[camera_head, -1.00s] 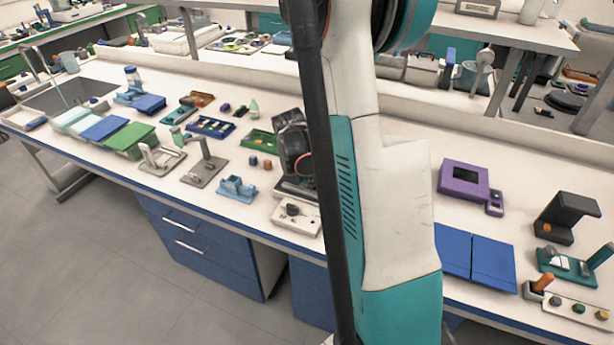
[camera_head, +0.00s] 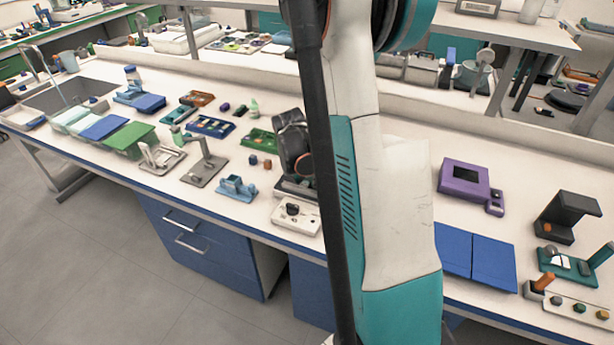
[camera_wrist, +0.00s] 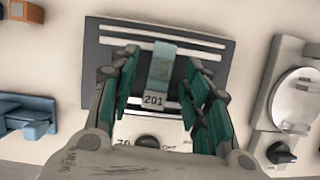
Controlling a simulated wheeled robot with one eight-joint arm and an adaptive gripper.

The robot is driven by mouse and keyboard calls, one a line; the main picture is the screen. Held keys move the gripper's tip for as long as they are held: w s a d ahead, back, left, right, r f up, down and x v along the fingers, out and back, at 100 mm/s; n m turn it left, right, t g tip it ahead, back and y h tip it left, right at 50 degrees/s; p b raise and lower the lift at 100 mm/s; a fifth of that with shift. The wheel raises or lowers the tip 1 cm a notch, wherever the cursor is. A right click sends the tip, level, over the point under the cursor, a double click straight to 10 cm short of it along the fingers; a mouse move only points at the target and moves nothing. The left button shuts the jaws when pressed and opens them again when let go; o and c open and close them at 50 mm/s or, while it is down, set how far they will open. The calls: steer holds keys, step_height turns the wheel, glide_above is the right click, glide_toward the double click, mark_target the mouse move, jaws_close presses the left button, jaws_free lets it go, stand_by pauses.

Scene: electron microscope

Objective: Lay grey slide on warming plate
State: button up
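The grey slide (camera_wrist: 160,68), a narrow grey-teal strip with a label reading 201, appears to lie on the dark top of the warming plate (camera_wrist: 105,75) in the wrist view. It runs across the plate's pale stripes. The label end points to the plate's white front panel with its black knob. My gripper (camera_wrist: 160,58) is open, with one teal-padded finger on each side of the slide and a visible gap to both. In the head view the warming plate's white front (camera_head: 295,214) shows left of my arm. The slide is hidden there.
A blue holder (camera_wrist: 28,117) stands left of the plate and a white device with a round disc (camera_wrist: 298,98) stands close on its right. An orange block (camera_wrist: 25,10) is at the upper left. In the head view, blue panels (camera_head: 475,255) lie right of my arm.

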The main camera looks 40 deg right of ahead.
steer(key=v, duration=1.2)
stand_by(0.6)
